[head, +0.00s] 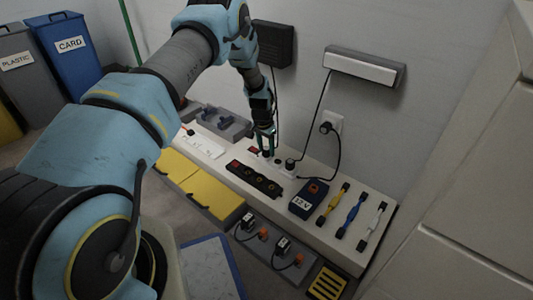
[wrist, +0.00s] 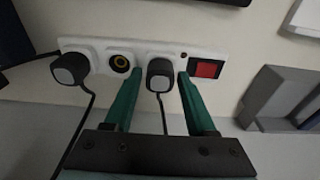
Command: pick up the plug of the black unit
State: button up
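The black unit (head: 272,44) is a dark box on the wall, with a thin cable hanging down toward my gripper (head: 266,138). In the wrist view a plug (wrist: 161,72) with a dark body and pale grey end sits in a white socket strip (wrist: 205,53), beside a red switch (wrist: 206,69). My gripper (wrist: 160,80) is open, its green fingers on either side of this plug with a small gap at each side. In the head view the gripper partly covers the plug.
A white unit (head: 364,67) hangs to the right, its cable running to the second plug (head: 290,164). A wall outlet holds another black plug (head: 326,127). A black strip (head: 254,180), a 12 V box (head: 309,199) and coloured cables (head: 350,216) lie on the bench.

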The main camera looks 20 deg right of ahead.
aim_at(266, 149)
grip_shut()
dwell(0.6)
notch_tip(266, 149, up, 10)
jog(key=p, duration=0.3)
jog(key=shift+p, duration=0.4)
